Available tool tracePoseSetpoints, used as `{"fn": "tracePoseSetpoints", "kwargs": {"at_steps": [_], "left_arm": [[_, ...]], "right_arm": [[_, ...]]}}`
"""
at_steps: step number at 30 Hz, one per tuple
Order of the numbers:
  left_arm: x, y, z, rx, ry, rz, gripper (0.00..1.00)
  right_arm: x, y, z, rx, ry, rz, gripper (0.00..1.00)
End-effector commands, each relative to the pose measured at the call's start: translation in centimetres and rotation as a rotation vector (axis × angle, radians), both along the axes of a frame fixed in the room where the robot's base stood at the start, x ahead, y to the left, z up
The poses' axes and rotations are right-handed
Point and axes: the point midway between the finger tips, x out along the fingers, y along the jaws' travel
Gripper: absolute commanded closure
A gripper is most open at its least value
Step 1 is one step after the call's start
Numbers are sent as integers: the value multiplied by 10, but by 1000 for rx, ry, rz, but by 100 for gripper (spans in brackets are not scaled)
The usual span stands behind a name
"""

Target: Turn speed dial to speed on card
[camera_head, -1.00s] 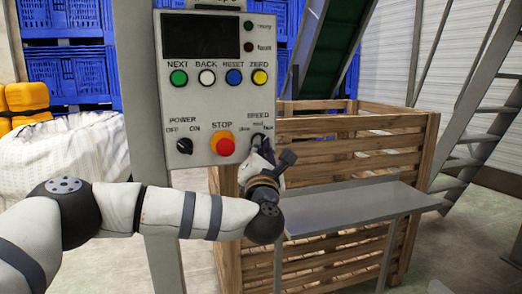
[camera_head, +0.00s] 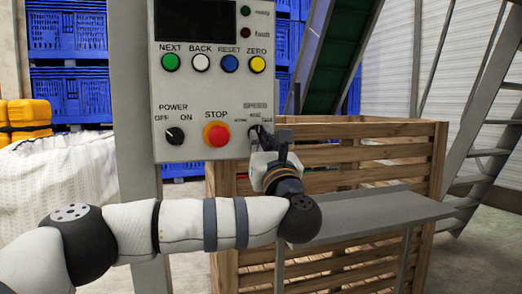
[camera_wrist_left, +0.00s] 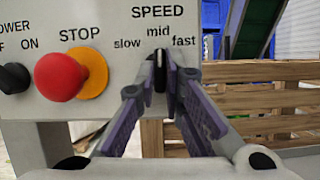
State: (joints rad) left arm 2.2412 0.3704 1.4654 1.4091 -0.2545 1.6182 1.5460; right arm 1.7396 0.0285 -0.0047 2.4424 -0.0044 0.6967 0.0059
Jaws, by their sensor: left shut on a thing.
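The grey control panel (camera_head: 195,105) carries the black speed dial (camera_wrist_left: 160,74) under the word SPEED, with the marks slow, mid and fast. My left gripper (camera_head: 267,136) is at the panel's lower right corner and covers most of the dial in the head view. In the left wrist view my left gripper (camera_wrist_left: 161,66) is shut on the dial, one finger on each side. The dial stands roughly upright, towards mid, though the fingers hide much of it. No card is visible. My right gripper is out of view.
The red stop button (camera_head: 216,134) and the power knob (camera_head: 174,136) are left of the dial. A wooden crate (camera_head: 370,157) and a grey metal shelf (camera_head: 370,216) stand to the right, below the panel. Blue crates (camera_head: 70,95) are stacked behind.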

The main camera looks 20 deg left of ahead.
Motion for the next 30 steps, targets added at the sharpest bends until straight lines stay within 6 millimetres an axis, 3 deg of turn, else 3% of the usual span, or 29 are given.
{"fn": "tracePoseSetpoints", "kwargs": {"at_steps": [18, 19, 21, 30], "left_arm": [[0, 0, 2, -32, -23, 1, 100], [0, 0, 2, -32, -23, 1, 84], [0, 0, 2, -32, -23, 1, 71], [-1, -1, 0, -31, -21, -1, 71]], "right_arm": [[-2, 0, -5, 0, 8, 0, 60], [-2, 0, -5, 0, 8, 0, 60], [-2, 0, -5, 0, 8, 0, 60], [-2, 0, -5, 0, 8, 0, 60]]}}
